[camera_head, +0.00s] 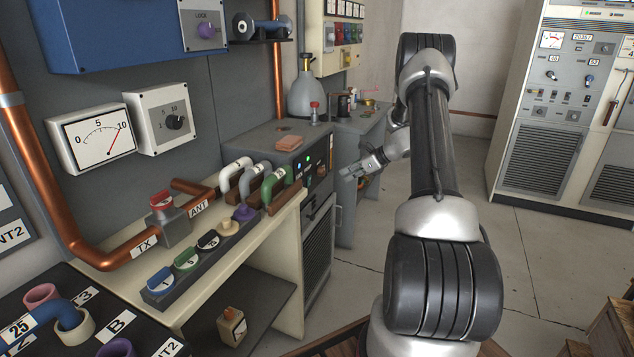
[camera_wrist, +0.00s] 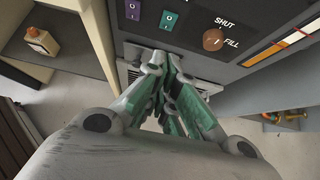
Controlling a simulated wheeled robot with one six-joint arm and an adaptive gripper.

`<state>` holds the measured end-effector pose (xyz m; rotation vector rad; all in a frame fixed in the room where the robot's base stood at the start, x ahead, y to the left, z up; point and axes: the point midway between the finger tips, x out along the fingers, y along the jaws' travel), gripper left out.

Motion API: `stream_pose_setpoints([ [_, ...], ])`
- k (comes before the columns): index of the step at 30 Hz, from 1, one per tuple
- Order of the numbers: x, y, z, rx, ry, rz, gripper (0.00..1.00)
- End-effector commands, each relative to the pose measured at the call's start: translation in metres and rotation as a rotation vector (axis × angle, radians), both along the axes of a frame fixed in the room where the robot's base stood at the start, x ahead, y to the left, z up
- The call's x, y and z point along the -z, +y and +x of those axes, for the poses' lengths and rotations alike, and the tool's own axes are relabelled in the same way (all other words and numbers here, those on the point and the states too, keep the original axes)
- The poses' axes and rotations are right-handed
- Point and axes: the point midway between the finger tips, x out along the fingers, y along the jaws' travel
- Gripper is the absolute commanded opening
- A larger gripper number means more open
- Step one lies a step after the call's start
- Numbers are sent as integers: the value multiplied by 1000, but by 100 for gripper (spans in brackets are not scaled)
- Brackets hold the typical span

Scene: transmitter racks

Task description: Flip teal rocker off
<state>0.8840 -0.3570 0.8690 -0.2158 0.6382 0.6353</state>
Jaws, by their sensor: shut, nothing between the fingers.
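The teal rocker (camera_wrist: 170,21) shows in the wrist view on a dark panel, at the top of the picture. It carries light markings; which side is pressed in is too small to tell. My gripper (camera_wrist: 166,58) is shut and empty, its fingertips just below the rocker in the picture. Whether they touch the panel cannot be told. In the head view my gripper (camera_head: 347,172) is out to the right of the grey cabinet's dark front panel (camera_head: 312,167), with a visible gap. The teal rocker cannot be made out clearly there.
A purple rocker (camera_wrist: 133,9) sits left of the teal one. A round brown knob (camera_wrist: 213,40) marked SHUT and FILL is to its right. Open floor (camera_head: 350,285) lies beside the cabinet.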

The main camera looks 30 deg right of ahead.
Motion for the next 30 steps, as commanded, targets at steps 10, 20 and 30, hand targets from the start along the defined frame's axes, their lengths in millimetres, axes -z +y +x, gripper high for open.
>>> stream_pose_setpoints([
  [10,9,7,7,-4,1,0,0],
  [20,50,40,49,-6,1,-2,0],
  [30,58,69,87,-5,-1,-3,0],
])
